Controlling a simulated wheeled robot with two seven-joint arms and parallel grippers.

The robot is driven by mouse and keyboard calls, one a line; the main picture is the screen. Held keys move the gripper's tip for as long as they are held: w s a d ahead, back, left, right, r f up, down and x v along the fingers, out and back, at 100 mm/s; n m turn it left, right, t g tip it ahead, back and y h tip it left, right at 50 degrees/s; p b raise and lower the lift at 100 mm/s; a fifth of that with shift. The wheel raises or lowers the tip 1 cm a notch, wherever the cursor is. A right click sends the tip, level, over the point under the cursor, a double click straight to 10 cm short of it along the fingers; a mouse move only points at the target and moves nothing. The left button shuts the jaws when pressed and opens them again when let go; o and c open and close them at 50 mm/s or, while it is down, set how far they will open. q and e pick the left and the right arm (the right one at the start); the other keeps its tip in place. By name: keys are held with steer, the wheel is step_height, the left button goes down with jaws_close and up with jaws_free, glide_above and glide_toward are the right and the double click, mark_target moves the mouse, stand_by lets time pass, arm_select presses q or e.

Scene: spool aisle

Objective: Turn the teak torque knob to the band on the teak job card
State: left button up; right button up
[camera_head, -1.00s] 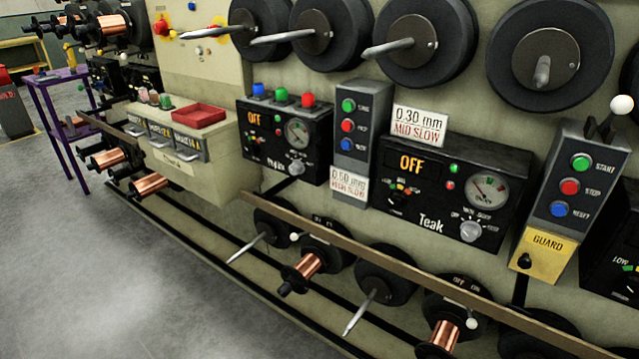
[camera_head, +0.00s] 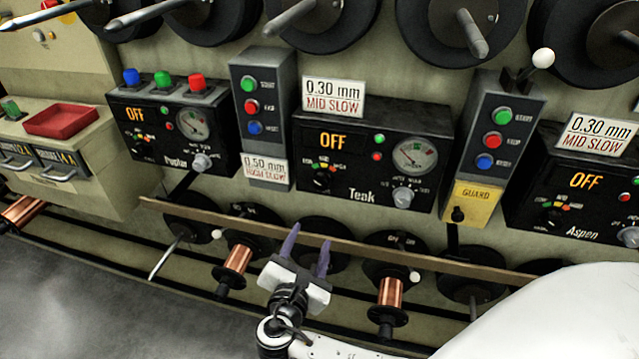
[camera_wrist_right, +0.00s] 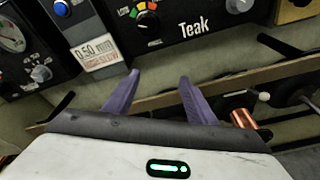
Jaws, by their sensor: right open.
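The black Teak panel (camera_head: 350,204) is in the middle of the head view, its display reading OFF. Its torque knob (camera_head: 322,180) is black, at the lower left of the panel under a small coloured band scale; it also shows in the right wrist view (camera_wrist_right: 148,21). A grey selector knob (camera_head: 403,197) sits at the panel's lower right. The Teak job card (camera_head: 333,97) stands on top of the panel and reads 0.30 mm MID SLOW. My right gripper (camera_head: 307,247), with purple fingers, is open and empty below the panel. My left gripper is not in view.
The Poplar panel (camera_head: 150,152) is to the left, with a 0.50 mm card (camera_head: 266,170) beside it. The Aspen panel (camera_head: 575,215) is at the right. A yellow guard box (camera_head: 473,203) hangs right of Teak. A wooden rail (camera_head: 400,251) and copper spools (camera_head: 391,292) lie below.

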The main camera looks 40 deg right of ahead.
mark_target(321, 185)
step_height(321, 185, up, 6)
steer(key=w+d+n+h, duration=0.1)
steer(key=w+h, duration=0.1)
steer(key=h, duration=0.1)
steer(key=shift+t, duration=0.4)
steer(key=x, duration=0.8)
steer(key=shift+w+d+f, duration=0.1)
steer(key=shift+d+f, duration=0.05)
steer(key=shift+w+d+y, duration=0.3)
steer(key=shift+w+d, duration=0.1)
steer(key=shift+d, duration=0.05)
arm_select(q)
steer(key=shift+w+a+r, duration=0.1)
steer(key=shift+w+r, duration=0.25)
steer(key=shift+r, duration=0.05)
arm_select(e)
steer(key=c, duration=1)
steer(key=shift+c, duration=0.2)
